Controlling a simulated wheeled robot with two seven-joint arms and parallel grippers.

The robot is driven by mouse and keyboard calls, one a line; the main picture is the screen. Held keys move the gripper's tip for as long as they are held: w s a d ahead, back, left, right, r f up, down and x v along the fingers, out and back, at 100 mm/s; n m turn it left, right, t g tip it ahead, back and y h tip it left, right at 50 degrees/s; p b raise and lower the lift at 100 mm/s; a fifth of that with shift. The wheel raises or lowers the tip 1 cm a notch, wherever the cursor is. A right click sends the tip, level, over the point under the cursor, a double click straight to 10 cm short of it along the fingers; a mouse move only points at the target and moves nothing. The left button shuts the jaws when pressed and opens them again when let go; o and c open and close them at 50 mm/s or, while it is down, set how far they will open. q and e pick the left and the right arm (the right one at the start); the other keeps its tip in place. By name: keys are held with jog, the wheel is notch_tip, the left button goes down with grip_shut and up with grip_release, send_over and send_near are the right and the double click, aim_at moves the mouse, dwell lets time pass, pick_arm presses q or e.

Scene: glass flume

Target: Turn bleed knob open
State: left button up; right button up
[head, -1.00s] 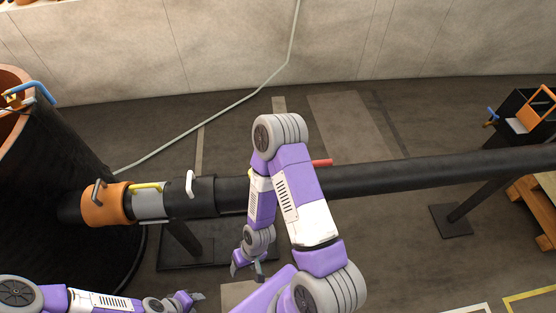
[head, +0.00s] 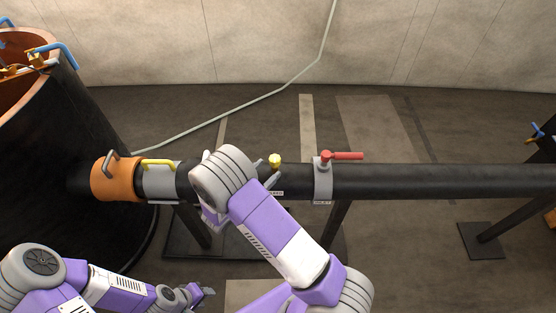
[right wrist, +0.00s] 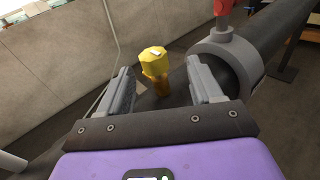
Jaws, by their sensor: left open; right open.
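The bleed knob (head: 275,160) is a small yellow knob on a short brass-coloured stem, standing on top of the black pipe (head: 430,180) in the head view. In the right wrist view the yellow knob (right wrist: 154,66) shows a small white mark on its top. My right gripper (right wrist: 158,68) is open, its two grey fingers apart with the knob showing between and beyond them; contact cannot be told. My left gripper (head: 206,292) is open and empty, low at the left, away from the pipe.
A red-handled valve (head: 345,156) sits on a grey collar (head: 323,182) right of the knob. To the left are a yellow handle (head: 158,162), an orange sleeve (head: 112,180) and a large dark tank (head: 75,130). Pipe supports stand on the floor.

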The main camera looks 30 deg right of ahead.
aim_at(278, 155)
jog(key=shift+w+n+t, duration=0.35)
jog(key=shift+n+t, duration=0.15)
jog(key=shift+t, duration=0.1)
jog(key=shift+w+d+f, duration=0.1)
jog(key=shift+d, duration=0.2)
jog(key=b+x, duration=0.1)
jog(key=x, duration=0.6)
jog(key=c, duration=0.9)
